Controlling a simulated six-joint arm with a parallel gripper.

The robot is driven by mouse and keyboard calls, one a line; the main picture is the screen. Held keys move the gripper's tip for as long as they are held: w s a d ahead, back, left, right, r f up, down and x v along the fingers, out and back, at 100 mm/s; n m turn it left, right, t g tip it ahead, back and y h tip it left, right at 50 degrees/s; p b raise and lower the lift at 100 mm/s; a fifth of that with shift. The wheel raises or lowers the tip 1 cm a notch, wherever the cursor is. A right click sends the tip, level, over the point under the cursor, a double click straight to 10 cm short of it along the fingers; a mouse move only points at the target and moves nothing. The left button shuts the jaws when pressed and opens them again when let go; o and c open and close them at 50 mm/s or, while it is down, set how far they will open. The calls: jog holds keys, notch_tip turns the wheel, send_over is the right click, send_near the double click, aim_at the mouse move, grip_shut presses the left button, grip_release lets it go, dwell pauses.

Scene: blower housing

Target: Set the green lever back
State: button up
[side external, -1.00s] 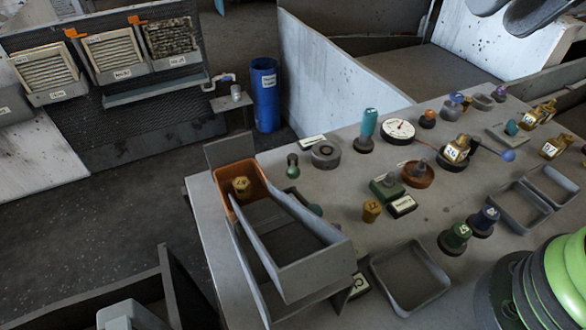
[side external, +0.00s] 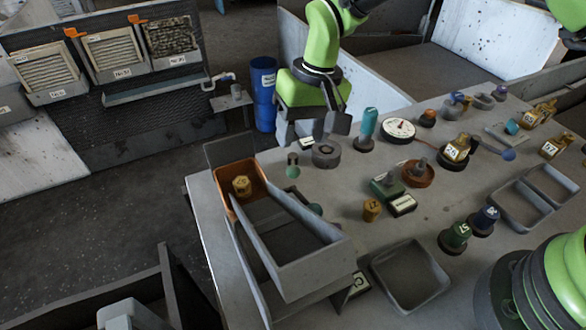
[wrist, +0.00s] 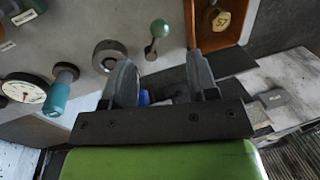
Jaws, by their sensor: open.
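The green lever is a short stalk with a green ball knob (side external: 292,171) near the table's left edge, just behind the orange tray. In the wrist view its green ball (wrist: 160,28) leans away from a small dark base, toward the top of the picture. My gripper (side external: 311,136) is above the table, pointing down, just behind the lever. In the wrist view my gripper (wrist: 160,62) is open and empty. The lever shows between and beyond the two fingertips, and I see no contact.
A grey ring-shaped part (side external: 326,154) and a teal-handled post (side external: 369,124) stand close on the right. The orange tray (side external: 222,183) with a brass part is in front. A dial gauge (side external: 398,130) and several knobs fill the table further right.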

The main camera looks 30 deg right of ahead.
aim_at(293, 171)
jog(key=f, duration=0.3)
jog(key=a+f, duration=0.1)
jog(key=f, duration=0.4)
jog(key=shift+a+f, duration=0.3)
jog(key=shift+f, duration=0.1)
